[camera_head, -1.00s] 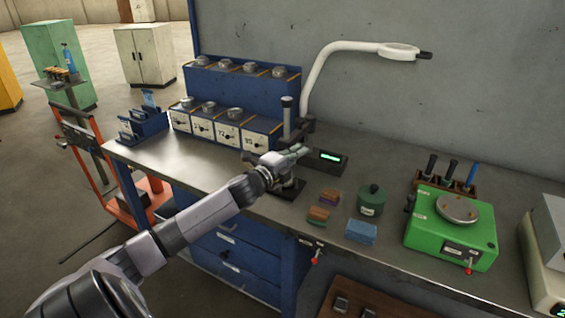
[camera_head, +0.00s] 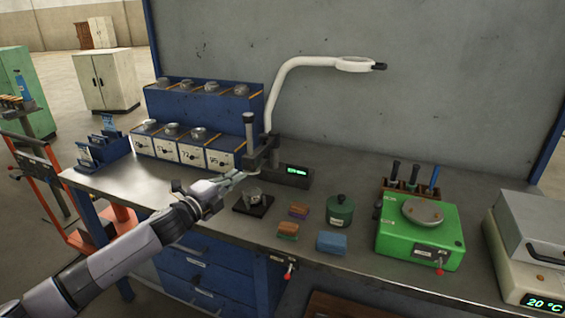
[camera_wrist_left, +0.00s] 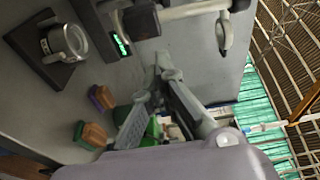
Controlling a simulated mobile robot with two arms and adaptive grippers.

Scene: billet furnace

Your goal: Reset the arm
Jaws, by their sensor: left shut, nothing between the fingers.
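My left arm comes in from the lower left of the head view, and its gripper (camera_head: 232,180) is above the front part of the steel bench (camera_head: 200,178). The gripper is shut and empty. It is left of the dial gauge stand (camera_head: 249,140), whose black base (camera_head: 254,204) carries a round metal piece (camera_head: 254,194). In the left wrist view the fingers (camera_wrist_left: 160,75) point up the picture, with the stand's base and metal piece (camera_wrist_left: 68,41) to their left. My right gripper is not in view.
A magnifier lamp (camera_head: 355,64) arches over the back of the bench. Blue boxes (camera_head: 192,150) stand at the back left. The front left bench top is clear.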

